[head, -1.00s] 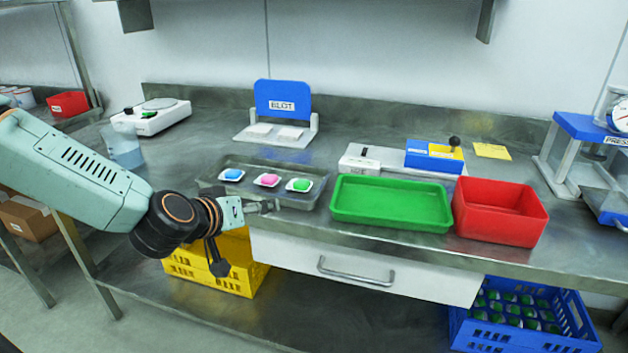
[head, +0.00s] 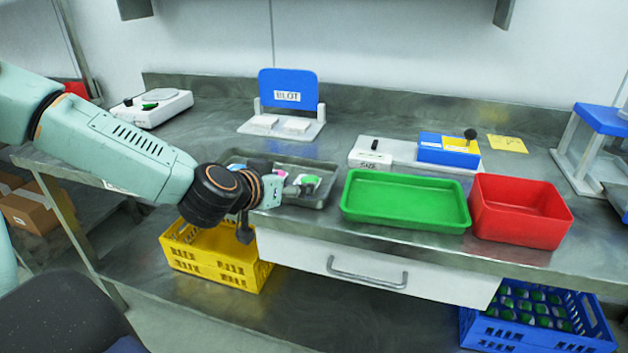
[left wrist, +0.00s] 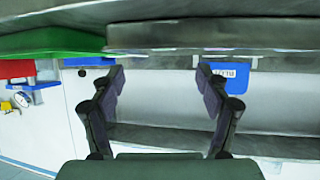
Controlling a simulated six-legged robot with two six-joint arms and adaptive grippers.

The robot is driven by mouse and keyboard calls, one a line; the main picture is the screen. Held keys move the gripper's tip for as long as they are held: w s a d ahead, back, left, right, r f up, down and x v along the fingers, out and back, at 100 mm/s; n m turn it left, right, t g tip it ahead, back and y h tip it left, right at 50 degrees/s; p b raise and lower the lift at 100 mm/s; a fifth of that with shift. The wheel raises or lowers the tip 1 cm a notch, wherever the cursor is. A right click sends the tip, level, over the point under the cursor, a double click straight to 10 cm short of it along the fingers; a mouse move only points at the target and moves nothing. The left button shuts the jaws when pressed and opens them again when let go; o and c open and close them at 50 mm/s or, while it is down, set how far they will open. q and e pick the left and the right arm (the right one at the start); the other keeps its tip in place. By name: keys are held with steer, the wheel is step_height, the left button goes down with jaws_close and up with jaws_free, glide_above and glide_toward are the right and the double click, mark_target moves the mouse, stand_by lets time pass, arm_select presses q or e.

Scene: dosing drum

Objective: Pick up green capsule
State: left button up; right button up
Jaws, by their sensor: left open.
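The green capsule (head: 310,180) lies on a white pad at the right of the grey metal tray (head: 327,190) on the bench. My left gripper (head: 300,187) is at the tray's front right part, close to the green capsule and partly in front of it. In the left wrist view the two fingers (left wrist: 160,85) are spread apart with nothing between them. The green capsule cannot be made out there. I cannot tell whether the fingers touch it. A pink capsule (head: 281,174) shows just behind the gripper. The blue capsule is mostly hidden by my arm. My right gripper is out of view.
A green tray (head: 405,221) and a red bin (head: 520,228) stand right of the metal tray. The blue BLOT stand (head: 288,91) is behind it. A white device with a blue and yellow block (head: 448,148) stands behind the green tray. A yellow crate (head: 215,265) is below.

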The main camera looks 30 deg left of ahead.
mark_target(308, 180)
arm_select(q)
steer(key=shift+s+a+f, duration=0.1)
steer(key=shift+a+f, duration=0.05)
steer(key=shift+a, duration=0.25)
steer(key=shift+w+a+f+b, duration=0.2)
steer(key=shift+f+b, duration=0.05)
steer(key=shift+b, duration=0.4)
steer(key=shift+w+f+b, duration=0.2)
steer(key=shift+w+b, duration=0.1)
steer(key=shift+b, duration=0.05)
steer(key=shift+w+d+f+b, duration=0.1)
steer(key=shift+w+d+b, duration=0.3)
steer(key=shift+w, duration=0.3)
steer(key=shift+w+a+f+b, duration=0.2)
steer(key=shift+a+f+b, duration=0.1)
steer(key=shift+b, duration=0.25)
steer(key=b+x, duration=0.2)
steer(key=x, duration=0.1)
steer(key=shift+w+d+f+b, duration=0.1)
steer(key=shift+w+d+b, duration=0.15)
steer(key=shift+w+b, duration=0.15)
steer(key=shift+w+a+f, duration=0.1)
steer(key=shift+w+a, duration=0.1)
steer(key=shift+w, duration=0.05)
steer(key=shift+d, duration=0.1)
